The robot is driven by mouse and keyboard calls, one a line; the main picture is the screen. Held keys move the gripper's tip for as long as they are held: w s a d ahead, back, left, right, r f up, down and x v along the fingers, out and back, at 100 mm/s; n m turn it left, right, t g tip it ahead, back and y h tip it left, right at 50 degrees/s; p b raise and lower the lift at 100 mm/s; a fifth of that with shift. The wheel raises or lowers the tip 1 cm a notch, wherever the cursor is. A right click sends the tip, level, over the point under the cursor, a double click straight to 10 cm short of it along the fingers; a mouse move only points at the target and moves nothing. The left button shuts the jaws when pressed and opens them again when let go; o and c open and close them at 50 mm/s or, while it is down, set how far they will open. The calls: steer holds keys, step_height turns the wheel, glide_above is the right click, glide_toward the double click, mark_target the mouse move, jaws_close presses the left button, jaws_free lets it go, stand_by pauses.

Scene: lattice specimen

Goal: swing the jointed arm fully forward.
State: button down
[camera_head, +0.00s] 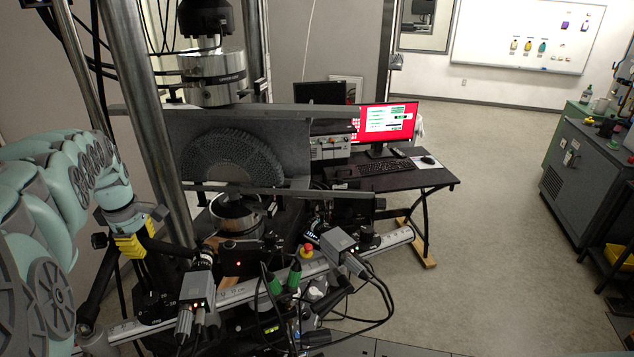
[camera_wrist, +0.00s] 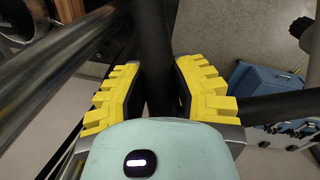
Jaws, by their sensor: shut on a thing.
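My gripper (camera_head: 130,243) is at the left of the head view, beside the steel column of the test frame. Its yellow ribbed fingers also show in the wrist view (camera_wrist: 154,75). They are closed around a dark round bar of the jointed arm (camera_wrist: 153,40), which runs between them. In the head view, a black section of the jointed arm (camera_head: 104,288) slopes down to the lower left from beneath my gripper. My gripper and the equipment hide part of the jointed arm, and its joints are hard to make out.
A thick steel column (camera_head: 152,120) stands close to my gripper. A metal rail (camera_head: 230,292) with cameras (camera_head: 197,289) and loose cables crosses the front. The lattice specimen (camera_head: 232,150) sits in the test frame. A desk (camera_head: 400,183) stands behind. The floor (camera_head: 490,200) on the right is clear.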

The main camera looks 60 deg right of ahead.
steer(key=b, duration=0.1)
steer(key=w+a+n+b, duration=0.1)
steer(key=shift+w+f+b, duration=0.2)
steer(key=shift+f+b, duration=0.15)
steer(key=w+a+n+b, duration=0.1)
steer(key=b, duration=0.1)
steer(key=shift+w+b, duration=0.2)
steer(key=shift+b, duration=0.2)
steer(key=shift+w+a+r+b, duration=0.2)
steer(key=shift+a+r+b, duration=0.1)
steer(key=shift+b, duration=0.15)
steer(key=c, duration=0.8)
jaws_free()
steer(key=shift+r, duration=0.1)
